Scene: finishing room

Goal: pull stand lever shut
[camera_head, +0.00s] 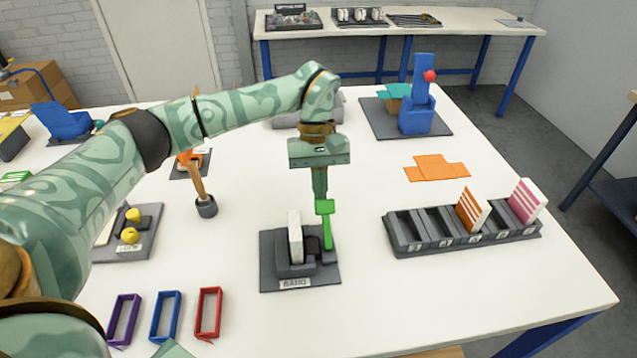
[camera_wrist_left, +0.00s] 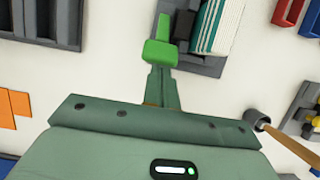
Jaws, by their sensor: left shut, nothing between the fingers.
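The stand (camera_head: 267,276) is a dark grey block on a grey base plate, with a label at its front. A white book-like block stands upright in it (camera_head: 294,240), and in the left wrist view this block shows green and white stripes (camera_wrist_left: 217,25). The green lever (camera_head: 327,230) rises on the stand's right side. My left gripper (camera_head: 321,197) points down, shut and empty, right at the lever's top; in the left wrist view its fingers (camera_wrist_left: 162,70) end at the green lever head (camera_wrist_left: 160,52). I cannot tell whether they touch.
A grey slotted rack (camera_head: 410,244) with an orange-striped and a pink-striped block stands to the right. Purple, blue and red frames (camera_head: 208,314) lie at the front left. An orange flat sheet (camera_head: 437,168) lies behind.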

